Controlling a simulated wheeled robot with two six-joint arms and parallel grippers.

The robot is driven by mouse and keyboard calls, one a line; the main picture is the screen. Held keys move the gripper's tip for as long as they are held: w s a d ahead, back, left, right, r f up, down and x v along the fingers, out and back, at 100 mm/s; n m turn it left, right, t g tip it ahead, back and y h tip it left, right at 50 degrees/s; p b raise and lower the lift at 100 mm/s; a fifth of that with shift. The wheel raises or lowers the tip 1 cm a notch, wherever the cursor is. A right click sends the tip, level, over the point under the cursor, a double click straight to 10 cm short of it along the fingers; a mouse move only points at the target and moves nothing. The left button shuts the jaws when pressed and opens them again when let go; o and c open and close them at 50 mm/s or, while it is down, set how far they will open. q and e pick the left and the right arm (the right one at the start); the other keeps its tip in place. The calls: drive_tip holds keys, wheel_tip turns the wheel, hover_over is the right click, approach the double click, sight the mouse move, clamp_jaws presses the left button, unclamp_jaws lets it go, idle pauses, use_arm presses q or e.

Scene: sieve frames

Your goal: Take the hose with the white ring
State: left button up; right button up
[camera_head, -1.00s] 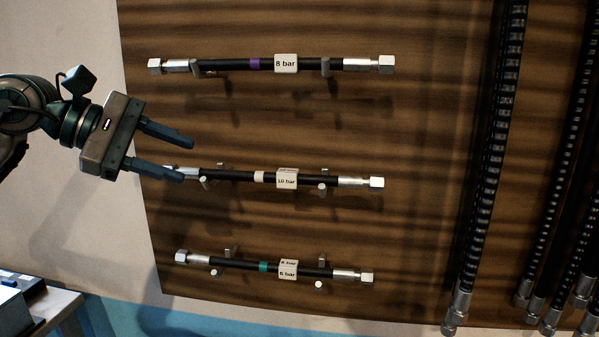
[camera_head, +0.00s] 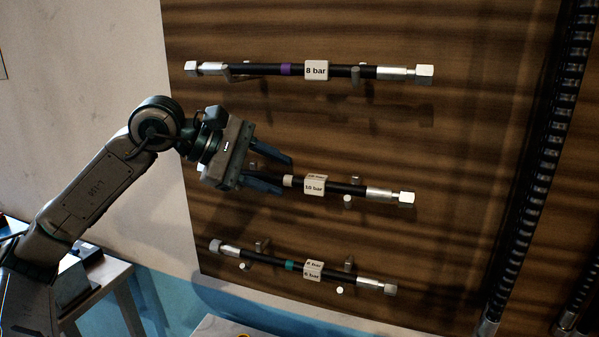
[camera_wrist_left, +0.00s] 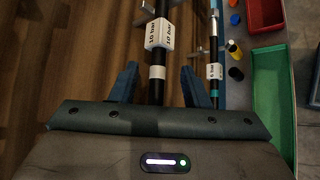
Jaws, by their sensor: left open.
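The hose with the white ring (camera_head: 288,181) is the middle of three short black hoses on the brown panel. Its white tag (camera_head: 315,186) reads 10 bar, and a metal fitting (camera_head: 392,196) shows at its right end. My left gripper (camera_head: 286,174) is open at the left part of this hose and hides its left end. In the left wrist view the hose (camera_wrist_left: 157,92) runs between the two open fingers, with the white ring (camera_wrist_left: 157,72) between them. I cannot tell whether the fingers touch it. My right gripper is not in view.
The purple-ring hose (camera_head: 342,71), tagged 8 bar, hangs above. The teal-ring hose (camera_head: 337,275) hangs below. Grey pegs support the hoses. Long dark hoses (camera_head: 535,190) hang at the right. The left wrist view shows a green tray (camera_wrist_left: 287,95) and a red tray (camera_wrist_left: 265,12).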

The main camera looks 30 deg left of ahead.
sight(291, 179)
use_arm(q)
drive_tip(key=shift+w+d+f+p, duration=0.2)
drive_tip(key=shift+w+p, duration=0.1)
drive_tip(key=shift+w, duration=0.1)
drive_tip(key=shift+w+d+f+p, duration=0.2)
drive_tip(key=shift+w+p, duration=0.1)
drive_tip(key=shift+w, duration=0.1)
drive_tip(key=shift+w+d+f, duration=0.2)
drive_tip(key=shift+w+f, duration=0.05)
drive_tip(key=shift+w+d+f+p, duration=0.15)
drive_tip(key=shift+d+p, duration=0.05)
drive_tip(key=shift+p, duration=0.1)
drive_tip(key=shift+c, duration=0.4)
drive_tip(key=shift+f, duration=0.1)
drive_tip(key=c, duration=0.7)
clamp_jaws()
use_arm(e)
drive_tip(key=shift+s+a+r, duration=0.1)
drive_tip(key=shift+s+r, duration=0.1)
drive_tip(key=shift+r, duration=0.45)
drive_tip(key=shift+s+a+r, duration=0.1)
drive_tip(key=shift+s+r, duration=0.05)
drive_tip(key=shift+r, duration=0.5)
